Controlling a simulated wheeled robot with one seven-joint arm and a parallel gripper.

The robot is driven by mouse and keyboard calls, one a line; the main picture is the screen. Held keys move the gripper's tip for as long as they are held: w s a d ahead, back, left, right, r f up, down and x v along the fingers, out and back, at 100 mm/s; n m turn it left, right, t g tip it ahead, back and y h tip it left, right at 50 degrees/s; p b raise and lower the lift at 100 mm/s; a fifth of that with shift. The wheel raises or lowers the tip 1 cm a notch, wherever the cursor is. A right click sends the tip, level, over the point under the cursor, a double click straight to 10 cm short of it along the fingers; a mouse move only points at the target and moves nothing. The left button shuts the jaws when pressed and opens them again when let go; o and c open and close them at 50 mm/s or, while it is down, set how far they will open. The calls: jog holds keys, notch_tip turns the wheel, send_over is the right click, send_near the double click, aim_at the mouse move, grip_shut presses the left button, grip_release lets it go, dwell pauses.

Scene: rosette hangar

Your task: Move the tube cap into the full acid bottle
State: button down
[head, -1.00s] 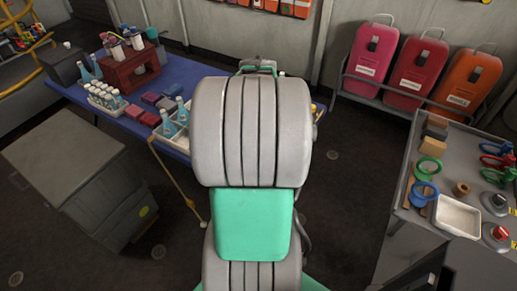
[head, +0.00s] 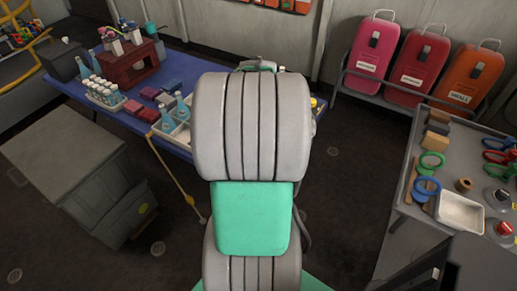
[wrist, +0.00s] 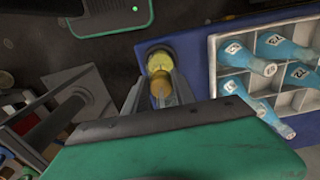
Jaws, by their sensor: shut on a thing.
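My gripper (wrist: 160,98) shows in the wrist view, its fingers shut on a small yellow-gold piece (wrist: 160,87), which looks like the tube cap. A round yellow top (wrist: 160,62) in a dark rim lies just beyond the fingertips; I cannot tell whether it touches the held piece. Blue bottles with pale labelled tops stand in a white divided tray (wrist: 212,70) to the right, such as one bottle (wrist: 285,46). Which one is the full acid bottle I cannot tell. In the head view my arm hides the gripper; blue bottles (head: 168,122) show left of it.
The blue table (head: 190,80) also holds a dark red rack (head: 130,68), a white tube rack (head: 103,93) and red blocks (head: 150,115). A grey bin (head: 70,165) stands at left. A grey cart (head: 400,208) stands at right. Dark floor lies between.

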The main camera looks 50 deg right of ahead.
jog(key=shift+f+b, duration=0.65)
jog(key=shift+f, duration=0.55)
jog(key=c, duration=0.9)
grip_release()
jog(key=shift+c, duration=0.2)
jog(key=shift+o, duration=0.3)
jog(key=o, duration=0.4)
jog(key=shift+r, duration=0.1)
jog(key=shift+r+p, duration=2.2)
jog(key=shift+r, duration=0.5)
